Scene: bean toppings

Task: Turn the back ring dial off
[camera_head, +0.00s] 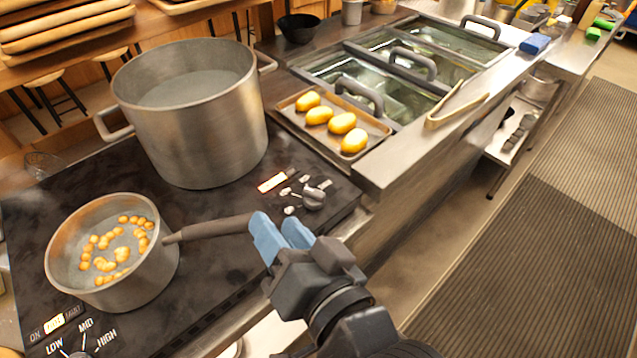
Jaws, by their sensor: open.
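The back ring dial (314,198) is a small grey knob on the right end of the dark stovetop, with small white labels around it. Its exact setting is too small to read. A glowing orange-white indicator (272,182) is lit beside it. My gripper (281,231) has light blue fingertips, slightly apart and empty. In the picture it is below and left of the dial, by the end of the saucepan handle (215,229). I cannot tell whether it touches the handle.
A large steel pot (195,130) stands on the back of the stovetop (215,285). A saucepan (150,275) with bean-like pieces stands in front. A tray (374,164) of several yellow potatoes lies beyond the dial. The front dial (80,354) shows at bottom left.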

